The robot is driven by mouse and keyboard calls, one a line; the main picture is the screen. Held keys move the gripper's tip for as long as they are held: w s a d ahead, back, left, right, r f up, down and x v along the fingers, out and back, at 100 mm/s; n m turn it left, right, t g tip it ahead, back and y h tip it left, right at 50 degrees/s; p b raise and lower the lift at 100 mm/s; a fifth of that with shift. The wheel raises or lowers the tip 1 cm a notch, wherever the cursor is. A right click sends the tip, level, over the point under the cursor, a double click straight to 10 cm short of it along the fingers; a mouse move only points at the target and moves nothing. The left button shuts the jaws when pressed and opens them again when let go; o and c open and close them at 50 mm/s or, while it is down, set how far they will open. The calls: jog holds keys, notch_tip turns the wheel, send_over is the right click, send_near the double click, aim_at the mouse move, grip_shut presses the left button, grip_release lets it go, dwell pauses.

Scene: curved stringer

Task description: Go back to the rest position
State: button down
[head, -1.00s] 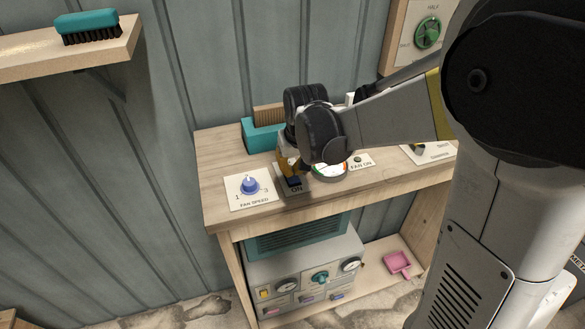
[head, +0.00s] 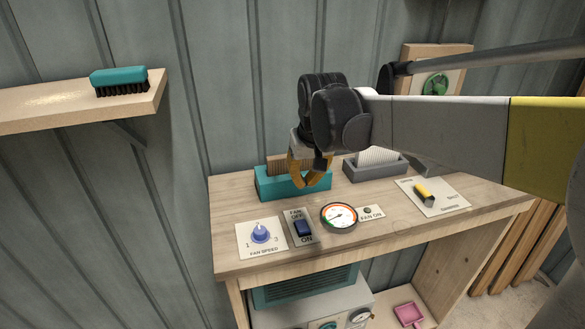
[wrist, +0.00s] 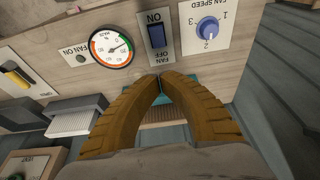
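My gripper (head: 309,180) hangs above the workbench (head: 235,200), in front of the teal box (head: 270,186). In the wrist view its two orange-brown fingers (wrist: 160,78) meet at the tips with nothing between them. The blue fan switch (head: 304,228) sits on its grey plate below and in front of the gripper. It also shows in the wrist view (wrist: 157,36), beyond the fingertips and apart from them. My forearm reaches in from the right.
A fan speed knob (head: 260,233), a dial gauge (head: 338,216) and a yellow-handled lever (head: 424,192) are on the bench top. A grey box (head: 376,170) stands behind. A shelf with a teal brush (head: 119,80) juts out at left. Open space lies before the wall between shelf and bench.

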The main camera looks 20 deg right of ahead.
jog(key=shift+r, duration=0.15)
jog(key=s+f+t+b, duration=0.1)
jog(key=s+f+b, duration=0.5)
jog(key=f+b, duration=0.4)
jog(key=s+f+t+b, duration=0.1)
jog(key=s+f+b, duration=0.6)
jog(key=f+b, duration=0.4)
jog(key=s+f+t+b, duration=0.1)
jog(key=s+f+b, duration=0.5)
jog(key=f+b, duration=0.4)
notch_tip(320, 180, down, 3)
jog(key=shift+s+a+f+t, duration=0.2)
jog(key=shift+s+t, duration=0.2)
